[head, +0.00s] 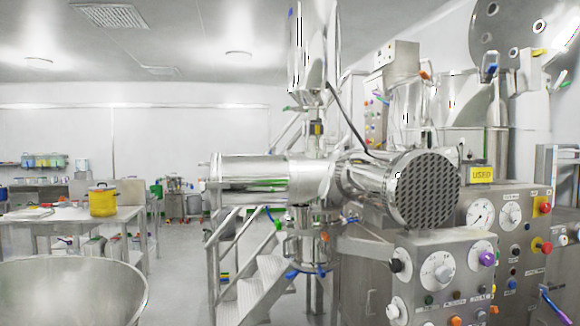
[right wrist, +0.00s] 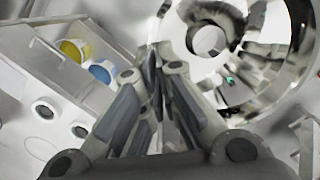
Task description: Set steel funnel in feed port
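In the right wrist view my right gripper (right wrist: 160,60) has its fingers drawn together at the left edge of a shiny, round steel piece with a round opening in its middle. This looks like the steel funnel (right wrist: 268,72); its rim runs in between the fingertips, with one finger outside and one over the inside. The exact contact is partly hidden by the fingers. Neither gripper shows in the head view, and my left gripper is in no view. I cannot make out the feed port for certain among the steel machine parts.
In the head view a large steel bowl (head: 75,285) fills the near left. A steel machine with a barrel (head: 252,181) and perforated round end (head: 426,190) stands centre right above a control panel (head: 445,275). Metal steps (head: 262,290) lead up. A yellow pot (head: 103,201) is on a table.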

